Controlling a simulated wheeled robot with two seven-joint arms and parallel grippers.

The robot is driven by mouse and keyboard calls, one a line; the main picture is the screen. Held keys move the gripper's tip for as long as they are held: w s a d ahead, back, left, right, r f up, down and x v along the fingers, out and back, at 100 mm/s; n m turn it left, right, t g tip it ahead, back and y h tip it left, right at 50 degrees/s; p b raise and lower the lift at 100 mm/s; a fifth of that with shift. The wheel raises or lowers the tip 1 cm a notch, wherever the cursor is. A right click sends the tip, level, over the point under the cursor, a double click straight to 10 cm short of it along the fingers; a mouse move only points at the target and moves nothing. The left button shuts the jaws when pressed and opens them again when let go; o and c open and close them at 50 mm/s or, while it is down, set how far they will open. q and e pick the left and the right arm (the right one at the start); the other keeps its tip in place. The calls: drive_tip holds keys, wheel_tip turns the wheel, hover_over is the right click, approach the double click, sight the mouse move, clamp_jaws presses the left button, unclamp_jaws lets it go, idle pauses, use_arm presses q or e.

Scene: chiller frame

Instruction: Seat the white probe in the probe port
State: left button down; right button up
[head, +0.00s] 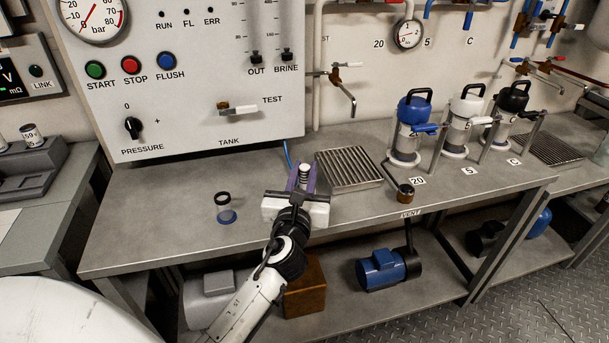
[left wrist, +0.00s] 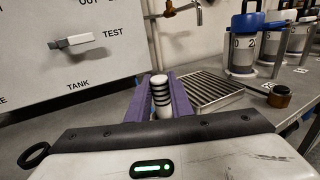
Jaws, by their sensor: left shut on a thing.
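The white probe (head: 304,172) stands upright between the purple fingers of my left gripper (head: 303,180), over the bench left of the slatted grate. In the left wrist view the probe (left wrist: 160,97) shows a pale top and several black bands, with a finger of my gripper (left wrist: 160,100) on each side. My left gripper is shut on it. The probe's lower end is hidden behind the gripper body. I cannot make out the probe port for sure in either view. My right gripper is not in view.
The slatted grate (head: 348,169) lies close on the right. Three lidded canisters, the blue-topped one (head: 407,130) nearest, stand farther right. The control panel (head: 185,110) rises behind.

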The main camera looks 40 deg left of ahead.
use_arm(q)
drive_tip(key=c, duration=2)
unclamp_jaws()
drive_tip(key=shift+f, duration=0.15)
drive_tip(key=o, duration=0.4)
